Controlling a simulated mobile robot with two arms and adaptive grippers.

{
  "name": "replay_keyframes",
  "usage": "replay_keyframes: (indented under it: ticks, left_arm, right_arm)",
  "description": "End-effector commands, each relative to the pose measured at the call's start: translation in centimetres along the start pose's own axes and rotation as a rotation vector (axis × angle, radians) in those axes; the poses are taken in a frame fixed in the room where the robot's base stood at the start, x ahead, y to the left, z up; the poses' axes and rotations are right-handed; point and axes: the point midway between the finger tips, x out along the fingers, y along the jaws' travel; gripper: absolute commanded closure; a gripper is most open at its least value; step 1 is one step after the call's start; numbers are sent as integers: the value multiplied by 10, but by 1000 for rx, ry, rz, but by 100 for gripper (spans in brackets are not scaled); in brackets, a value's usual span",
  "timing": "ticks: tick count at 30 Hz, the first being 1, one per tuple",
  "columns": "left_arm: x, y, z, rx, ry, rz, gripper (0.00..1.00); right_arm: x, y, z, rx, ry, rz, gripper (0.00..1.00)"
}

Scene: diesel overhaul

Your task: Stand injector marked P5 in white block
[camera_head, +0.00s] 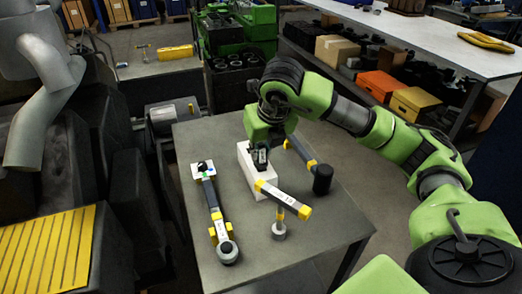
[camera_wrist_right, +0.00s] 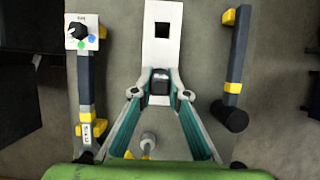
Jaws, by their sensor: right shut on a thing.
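The white block (camera_head: 257,183) stands on the grey table under my right gripper. Its top shows a square dark opening at the far end in the right wrist view (camera_wrist_right: 162,52). My right gripper (camera_head: 262,158) points down over the near part of the block. Its fingertips (camera_wrist_right: 160,86) are shut on a small dark piece with a grey top, which I take as the injector (camera_wrist_right: 160,82). No P5 mark is readable on it. Its lower end is hidden, so I cannot tell whether it is in the block. My left gripper is not in view.
On the grey table (camera_head: 300,240), a yellow-ended bar with a knob plate (camera_head: 205,170) lies left. A black-headed tool (camera_head: 322,178) lies right, and a yellow-ended, round-footed tool (camera_head: 284,200) is in front. Dark machinery (camera_head: 95,110) stands left.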

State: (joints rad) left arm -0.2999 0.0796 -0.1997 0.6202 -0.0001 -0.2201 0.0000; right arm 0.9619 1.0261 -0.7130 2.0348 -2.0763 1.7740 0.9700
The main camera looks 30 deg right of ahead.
Motion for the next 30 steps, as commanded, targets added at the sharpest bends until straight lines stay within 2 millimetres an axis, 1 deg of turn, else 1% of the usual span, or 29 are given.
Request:
replay_keyframes:
  ticks: [1,9,19,20,21,22,30]
  left_arm:
    - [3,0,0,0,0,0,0]
    - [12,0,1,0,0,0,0]
    - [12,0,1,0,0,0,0]
    - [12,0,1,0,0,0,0]
    - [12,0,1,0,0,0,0]
    - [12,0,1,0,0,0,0]
    - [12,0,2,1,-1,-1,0]
  right_arm:
    - [3,0,-1,1,-2,0,100]
    - [11,0,-4,1,-2,0,100]
    - [11,0,-4,1,-2,0,100]
    - [11,0,-4,1,-2,0,77]
    - [11,0,-4,1,-2,1,67]
    - [11,0,-4,1,-2,0,66]
    - [12,0,-6,0,1,0,66]
